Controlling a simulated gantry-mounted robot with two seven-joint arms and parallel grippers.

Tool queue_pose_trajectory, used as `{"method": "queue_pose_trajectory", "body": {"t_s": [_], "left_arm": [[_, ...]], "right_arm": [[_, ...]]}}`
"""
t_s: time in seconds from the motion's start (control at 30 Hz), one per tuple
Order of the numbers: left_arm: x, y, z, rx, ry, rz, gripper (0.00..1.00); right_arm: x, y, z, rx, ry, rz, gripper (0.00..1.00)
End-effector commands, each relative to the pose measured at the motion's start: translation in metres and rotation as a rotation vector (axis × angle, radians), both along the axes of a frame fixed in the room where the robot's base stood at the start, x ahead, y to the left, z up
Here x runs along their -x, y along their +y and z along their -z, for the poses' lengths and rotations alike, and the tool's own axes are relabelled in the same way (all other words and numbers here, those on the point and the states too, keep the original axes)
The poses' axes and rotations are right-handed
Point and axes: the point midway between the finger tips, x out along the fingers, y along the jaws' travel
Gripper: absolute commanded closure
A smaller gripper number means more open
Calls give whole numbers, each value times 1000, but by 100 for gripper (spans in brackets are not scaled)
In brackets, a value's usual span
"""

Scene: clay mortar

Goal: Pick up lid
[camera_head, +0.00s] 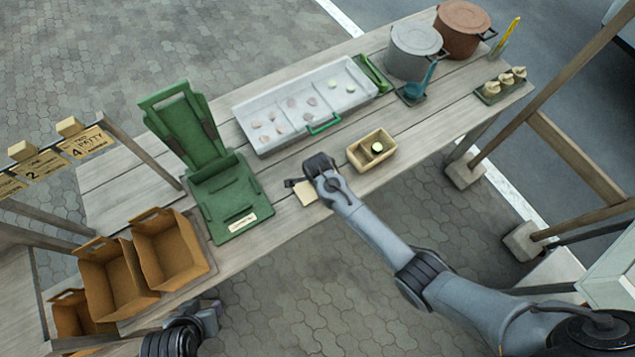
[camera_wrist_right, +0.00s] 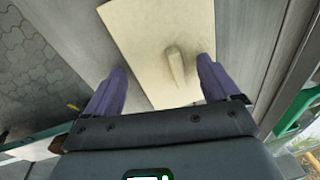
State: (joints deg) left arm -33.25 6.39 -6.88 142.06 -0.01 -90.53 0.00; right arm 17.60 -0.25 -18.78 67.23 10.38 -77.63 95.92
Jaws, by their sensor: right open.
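The lid (camera_wrist_right: 150,30) is a flat pale tan square with a small raised bar handle (camera_wrist_right: 176,68), lying on the wooden table in the right wrist view. In the head view only part of the lid (camera_head: 306,195) shows, beside my right gripper (camera_head: 303,181). My right gripper (camera_wrist_right: 160,80) is open, its two purple fingers on either side of the handle. I cannot tell how high the fingers are above the lid. My left gripper (camera_head: 207,316) is at the bottom edge of the head view, away from the lid; its fingers are unclear.
A green press-like stand (camera_head: 215,200) is to the left. A divided tray (camera_head: 275,95) lies behind. Cardboard boxes (camera_head: 165,270) stand at left, pots (camera_head: 415,65) at the far right.

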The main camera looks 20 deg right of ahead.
Motion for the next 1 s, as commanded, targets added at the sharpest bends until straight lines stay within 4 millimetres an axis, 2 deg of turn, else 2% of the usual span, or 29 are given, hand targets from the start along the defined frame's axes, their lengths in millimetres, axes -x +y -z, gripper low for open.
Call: {"method": "queue_pose_trajectory", "body": {"t_s": [0.1,0.47,0.77,1.0], "left_arm": [[0,0,0,-1,0,1,57],[0,3,0,-12,-1,8,57],[0,3,0,-14,-1,9,57],[0,2,-3,-8,-1,6,57]], "right_arm": [[0,0,0,0,0,0,11],[0,0,0,0,0,-1,65],[0,0,-1,0,0,0,66],[0,0,-11,1,-2,-1,67]]}}
